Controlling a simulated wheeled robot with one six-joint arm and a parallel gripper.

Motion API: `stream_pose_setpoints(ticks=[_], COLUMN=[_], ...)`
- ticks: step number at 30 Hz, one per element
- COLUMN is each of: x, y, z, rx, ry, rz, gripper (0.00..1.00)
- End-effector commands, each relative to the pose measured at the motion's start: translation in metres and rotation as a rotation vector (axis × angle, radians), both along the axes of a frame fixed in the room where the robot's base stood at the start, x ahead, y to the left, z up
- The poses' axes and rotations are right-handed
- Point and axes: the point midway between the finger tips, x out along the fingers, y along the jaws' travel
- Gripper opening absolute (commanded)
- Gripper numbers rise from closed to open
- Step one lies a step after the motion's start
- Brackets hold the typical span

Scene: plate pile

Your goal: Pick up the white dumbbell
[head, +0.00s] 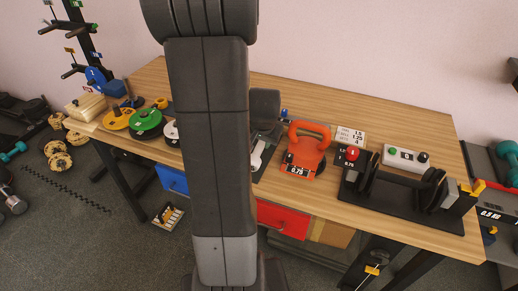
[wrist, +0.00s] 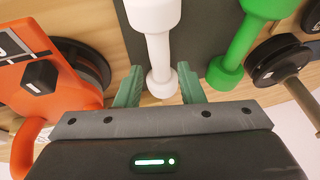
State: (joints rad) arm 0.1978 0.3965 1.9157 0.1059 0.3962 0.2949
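The white dumbbell (wrist: 159,45) lies on a dark grey mat (wrist: 205,30) in the wrist view, its near end low in the middle of the picture. My gripper (wrist: 160,82) is open, with one green finger on each side of that near end. Narrow gaps seem to show between fingers and dumbbell, so it does not look gripped. In the head view my arm hides most of this spot; only a small white part (head: 257,152) shows beside the arm, probably the dumbbell.
A green dumbbell (wrist: 243,45) lies close on the right in the wrist view, with a black-ended dumbbell (wrist: 275,62) beyond it. An orange kettlebell (head: 304,150) stands to the right in the head view. A black rack (head: 400,195) and coloured plates (head: 145,122) share the wooden table (head: 360,108).

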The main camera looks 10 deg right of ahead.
Motion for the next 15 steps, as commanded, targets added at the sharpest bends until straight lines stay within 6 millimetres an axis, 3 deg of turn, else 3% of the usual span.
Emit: stream_pose_setpoints(ticks=[7, 15], x=[0.004, 0.016], y=[0.0, -0.001], z=[-0.011, -0.04], rx=[0.0, 0.001], ry=[0.002, 0.003], rz=[0.0, 0.0], gripper=[0.35, 0.35])
